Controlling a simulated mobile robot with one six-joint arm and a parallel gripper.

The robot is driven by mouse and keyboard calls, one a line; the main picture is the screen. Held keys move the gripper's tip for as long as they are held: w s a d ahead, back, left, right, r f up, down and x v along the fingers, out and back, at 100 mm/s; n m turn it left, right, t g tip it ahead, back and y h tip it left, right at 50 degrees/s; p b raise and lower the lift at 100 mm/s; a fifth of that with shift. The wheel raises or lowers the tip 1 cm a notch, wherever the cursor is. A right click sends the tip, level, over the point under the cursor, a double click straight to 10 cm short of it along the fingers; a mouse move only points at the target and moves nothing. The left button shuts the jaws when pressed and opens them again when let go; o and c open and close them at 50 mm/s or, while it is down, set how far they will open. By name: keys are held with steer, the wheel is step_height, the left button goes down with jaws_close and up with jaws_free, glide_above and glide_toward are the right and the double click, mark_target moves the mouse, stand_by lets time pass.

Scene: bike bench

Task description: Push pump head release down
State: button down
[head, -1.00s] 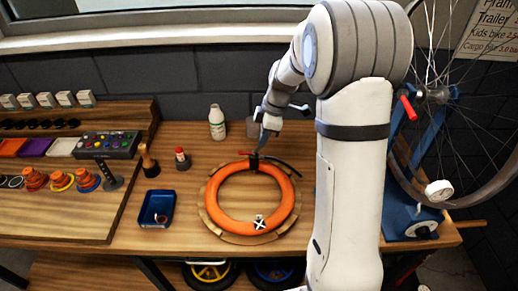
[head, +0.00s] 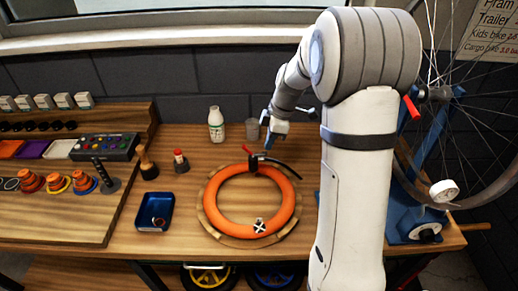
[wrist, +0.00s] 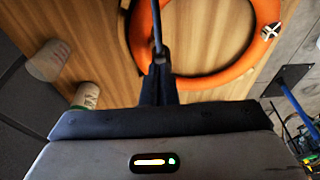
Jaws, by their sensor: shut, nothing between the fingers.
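The pump head (head: 254,163) is a small dark piece on the far side of the orange tyre ring (head: 218,205). Its red release lever (head: 247,150) sticks up and tilts left. A black hose (head: 285,168) runs from it to the right. My gripper (head: 268,148) is shut and empty, pointing down just behind and right of the pump head; I see no clear contact. In the wrist view my gripper (wrist: 157,60) is dark, with a thin blue strip in front of it. The orange ring also shows in the wrist view (wrist: 145,45). The lever cannot be made out there.
A white bottle (head: 216,124) and a grey cup (head: 252,128) stand behind, left of my gripper. A wheel in a blue stand (head: 405,228) is at the right.

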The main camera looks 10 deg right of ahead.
steer(key=shift+s+d+r, duration=0.1)
steer(key=shift+d+r, duration=0.1)
steer(key=shift+d, duration=0.35)
steer(key=b+v, duration=0.1)
steer(key=v, duration=0.6)
steer(key=shift+r, duration=0.4)
